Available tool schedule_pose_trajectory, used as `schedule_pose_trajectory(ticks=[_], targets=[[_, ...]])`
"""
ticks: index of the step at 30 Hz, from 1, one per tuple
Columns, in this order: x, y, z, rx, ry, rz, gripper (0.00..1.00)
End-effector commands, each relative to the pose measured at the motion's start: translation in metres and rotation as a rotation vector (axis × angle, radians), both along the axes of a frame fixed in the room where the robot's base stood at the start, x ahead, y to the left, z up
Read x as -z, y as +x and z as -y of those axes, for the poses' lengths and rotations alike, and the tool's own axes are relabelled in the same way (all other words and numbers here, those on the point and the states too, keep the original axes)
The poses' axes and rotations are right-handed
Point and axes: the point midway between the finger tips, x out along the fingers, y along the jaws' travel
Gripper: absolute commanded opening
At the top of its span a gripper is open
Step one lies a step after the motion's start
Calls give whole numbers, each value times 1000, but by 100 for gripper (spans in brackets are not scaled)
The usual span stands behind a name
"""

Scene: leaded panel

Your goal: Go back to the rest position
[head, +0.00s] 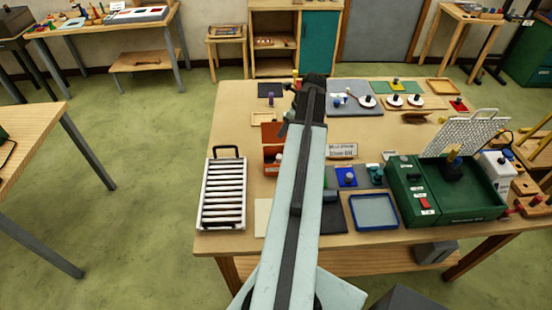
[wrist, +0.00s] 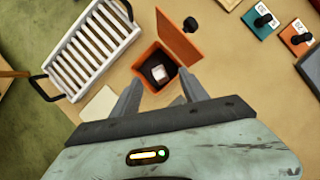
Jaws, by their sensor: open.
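My gripper (wrist: 158,88) is open in the wrist view, with its two grey fingers apart and nothing between them that I can see held. It is above the near side of an orange-brown box (wrist: 142,72) with its lid (wrist: 190,32) standing open. A white block-like thing (wrist: 159,74) lies in the dark inside of the box. In the head view my arm reaches forward over the workbench (head: 235,100), and its links hide the gripper's fingers. The box (head: 270,160) shows there just left of my arm, partly covered by it.
A white slatted rack (head: 223,190) with a dark handle stands at the bench's left edge. Right of my arm are a small sign (head: 341,151), a blue-rimmed tray (head: 374,211) and a green machine (head: 448,200). A perforated sheet (head: 465,130) stands tilted behind it.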

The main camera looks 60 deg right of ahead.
Motion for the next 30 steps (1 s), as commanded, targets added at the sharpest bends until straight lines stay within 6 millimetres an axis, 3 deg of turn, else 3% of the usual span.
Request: schedule_pose_trajectory(ticks=[14,17,20,23,27,29,30], targets=[[2,0,1,1,-1,0,52],[7,16,-9,-27,0,0,52],[21,65,-42,-114,0,0,52],[39,128,-100,-240,0,0,52],[63,199,-201,-430,-9,-15,52],[75,221,-247,-522,-20,-28,52],[82,233,-280,-598,-34,-35,52]])
